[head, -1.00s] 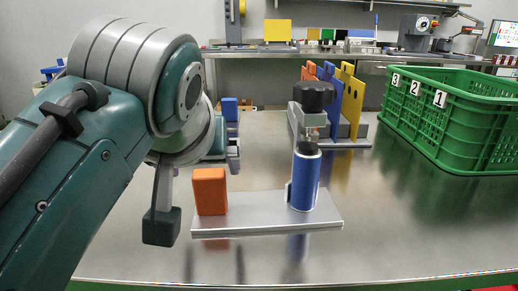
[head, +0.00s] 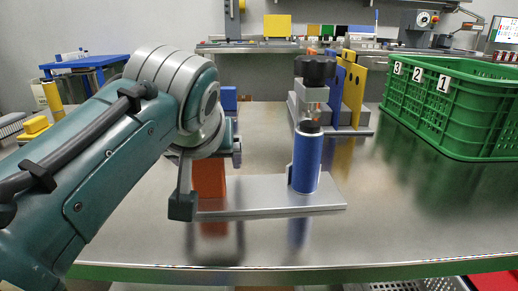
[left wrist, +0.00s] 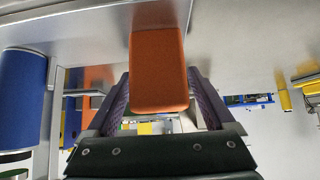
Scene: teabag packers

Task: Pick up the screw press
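The screw press appears to be the fixture with a silver base plate (head: 270,194), an orange block (head: 210,180) at its left end and an upright blue cylinder (head: 306,162) at its right. A black knob (head: 315,68) shows above the cylinder; I cannot tell whether they join. My left gripper (head: 186,190) is at the plate's left end, one finger in front of the block. In the left wrist view, the orange block (left wrist: 158,65) lies between the open fingers (left wrist: 160,88), with narrow gaps beside it. The blue cylinder (left wrist: 22,100) is at left. My right gripper is out of view.
A green crate (head: 450,110) stands at the right of the steel table (head: 380,220). Upright blue (head: 332,95) and yellow (head: 355,92) plates stand behind the press. A blue block (head: 229,99) sits behind my left arm. The front right of the table is clear.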

